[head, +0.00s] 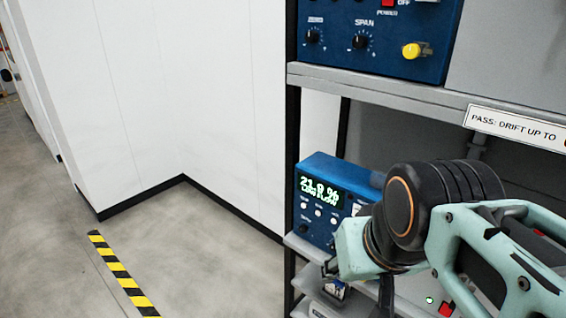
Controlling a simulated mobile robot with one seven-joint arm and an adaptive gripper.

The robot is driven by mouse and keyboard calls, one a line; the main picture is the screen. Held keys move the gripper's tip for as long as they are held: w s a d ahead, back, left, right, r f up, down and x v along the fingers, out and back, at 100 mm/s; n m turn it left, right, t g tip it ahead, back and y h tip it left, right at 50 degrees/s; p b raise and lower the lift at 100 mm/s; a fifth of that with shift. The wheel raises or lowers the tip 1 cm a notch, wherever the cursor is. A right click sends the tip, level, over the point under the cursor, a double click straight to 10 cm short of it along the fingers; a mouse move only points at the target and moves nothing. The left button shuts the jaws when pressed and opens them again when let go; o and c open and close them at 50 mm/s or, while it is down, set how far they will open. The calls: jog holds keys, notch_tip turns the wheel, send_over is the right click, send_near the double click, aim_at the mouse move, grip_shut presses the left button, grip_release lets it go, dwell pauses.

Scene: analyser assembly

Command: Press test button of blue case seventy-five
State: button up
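A blue case (345,180) stands on the middle shelf. Its lit green display (319,189) reads 21.9 % with what looks like LOW FLOW below. Several small pale buttons sit under the display; their labels are too small to read. A second blue case (375,40) stands on the shelf above, with knobs, a SPAN label and a yellow button (416,50). I see no number seventy-five on either. My mint-green arm covers the right side of the lower case. Dark parts, perhaps my gripper, show below the arm's end; its fingers are not clear.
The grey upper shelf (380,88) bears a label reading PASS: DRIFT UP TO. A lower shelf edge (300,246) runs below the display case. White walls (220,90) stand at the left. Yellow-black tape (118,270) marks the open floor.

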dwell(0.5)
grip_shut()
dwell(1.4)
